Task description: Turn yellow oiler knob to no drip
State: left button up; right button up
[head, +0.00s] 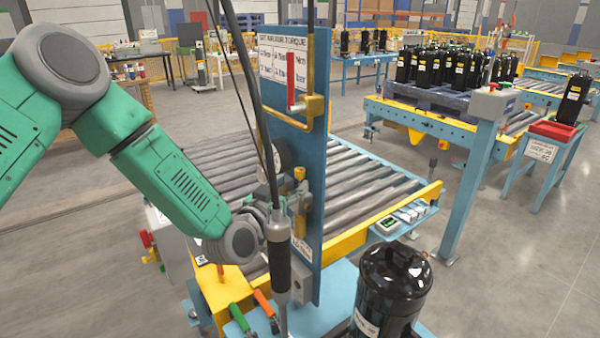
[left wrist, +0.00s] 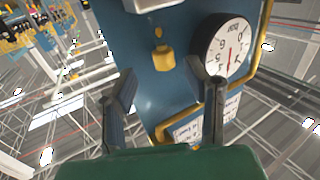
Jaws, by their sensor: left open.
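A small yellow knob (left wrist: 163,58) shows on the blue panel (left wrist: 150,105) in the left wrist view. In that view it lies in line with the gap between the fingers of my left gripper (left wrist: 163,74), which are spread apart. I cannot tell how far the fingertips are from it. My left gripper (head: 263,207) is close to the panel there, partly hidden by a hanging tool. My right gripper is not in view.
A round gauge (left wrist: 222,46) sits beside the knob, close to the right finger. A dark hanging tool (head: 277,262) and its cable hang before the panel. A black compressor (head: 392,290) stands at front right. A roller conveyor (head: 350,180) runs behind the panel.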

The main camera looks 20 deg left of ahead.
aim_at(297, 176)
pick_arm(q)
jog(key=w, duration=0.3)
jog(key=shift+d, duration=0.25)
jog(key=shift+w+a+p, duration=0.15)
jog(key=shift+w+p, duration=0.15)
jog(key=shift+w, duration=0.2)
jog(key=shift+w+a, duration=0.1)
jog(key=shift+w, duration=0.05)
jog(key=shift+c, duration=0.4)
jog(key=shift+d, duration=0.25)
grip_shut()
